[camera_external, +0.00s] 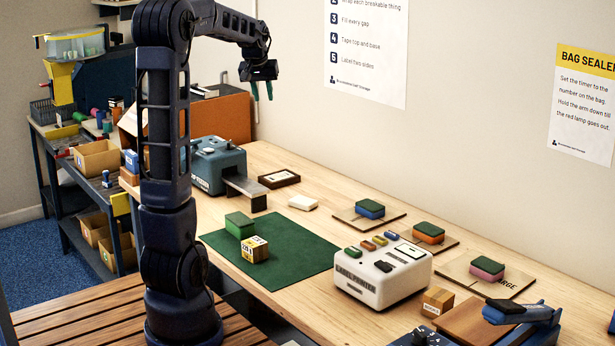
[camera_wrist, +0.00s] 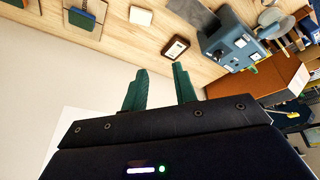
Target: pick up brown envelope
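No item is clearly marked as the brown envelope. Three flat brown sheets lie on the bench at the right: one under a blue-and-green block (camera_external: 370,209), one under an orange-and-green block (camera_external: 428,232), and one with partly covered lettering, the lettered brown sheet (camera_external: 458,272), under a pink-and-green block (camera_external: 487,268). Which, if any, is the envelope I cannot tell. My gripper (camera_external: 261,91) is high above the back of the bench, far from these sheets. Its two green fingers are apart and empty, also in the wrist view (camera_wrist: 160,88).
A white label printer (camera_external: 382,283) stands between a green mat (camera_external: 290,262) and the sheets. A blue machine (camera_external: 218,165) and a large brown carton (camera_external: 222,118) are at the back left.

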